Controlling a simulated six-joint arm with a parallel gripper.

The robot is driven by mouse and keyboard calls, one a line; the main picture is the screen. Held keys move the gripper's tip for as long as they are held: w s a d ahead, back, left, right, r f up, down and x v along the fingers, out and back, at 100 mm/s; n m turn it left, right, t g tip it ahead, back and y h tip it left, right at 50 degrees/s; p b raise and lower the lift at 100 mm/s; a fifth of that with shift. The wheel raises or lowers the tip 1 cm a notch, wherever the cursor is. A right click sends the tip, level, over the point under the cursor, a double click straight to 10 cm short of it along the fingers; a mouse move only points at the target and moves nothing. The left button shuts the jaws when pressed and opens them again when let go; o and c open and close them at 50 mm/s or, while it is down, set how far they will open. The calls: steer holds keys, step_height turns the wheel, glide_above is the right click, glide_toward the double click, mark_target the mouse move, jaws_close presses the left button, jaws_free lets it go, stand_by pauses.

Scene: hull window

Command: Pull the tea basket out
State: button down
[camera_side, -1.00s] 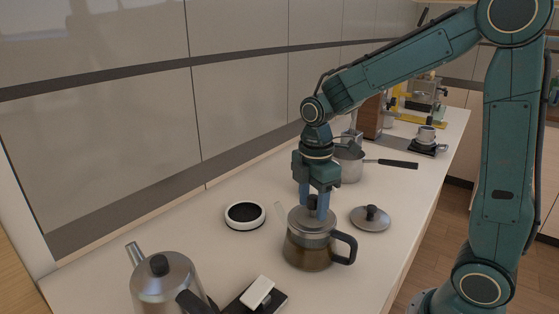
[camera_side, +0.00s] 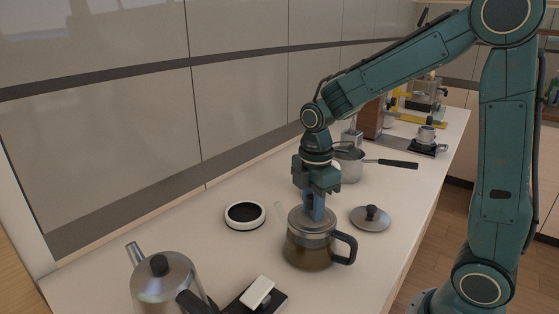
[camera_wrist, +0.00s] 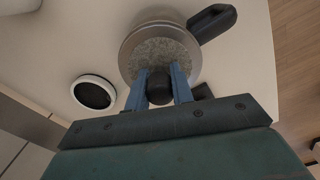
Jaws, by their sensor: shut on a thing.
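The glass teapot (camera_side: 308,252) stands on the counter with brown liquid in its lower part and a dark handle on the right. The tea basket (camera_side: 300,222) is seated in its mouth; in the wrist view its round grey speckled top (camera_wrist: 160,50) sits inside the metal rim. My gripper (camera_side: 314,212) points straight down over it. In the wrist view the blue fingers of my gripper (camera_wrist: 158,80) lie on either side of the basket's black knob (camera_wrist: 160,90), shut on it. The side view mostly hides the knob behind the fingers.
A metal lid (camera_side: 371,219) with a dark knob lies right of the teapot. A round white-rimmed black disc (camera_side: 245,214) lies to the left. A kettle (camera_side: 165,285) and a white block on a black plate (camera_side: 258,291) are in front. A saucepan (camera_side: 350,163) stands behind.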

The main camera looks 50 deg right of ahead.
steer(key=shift+r, duration=0.8)
stand_by(0.9)
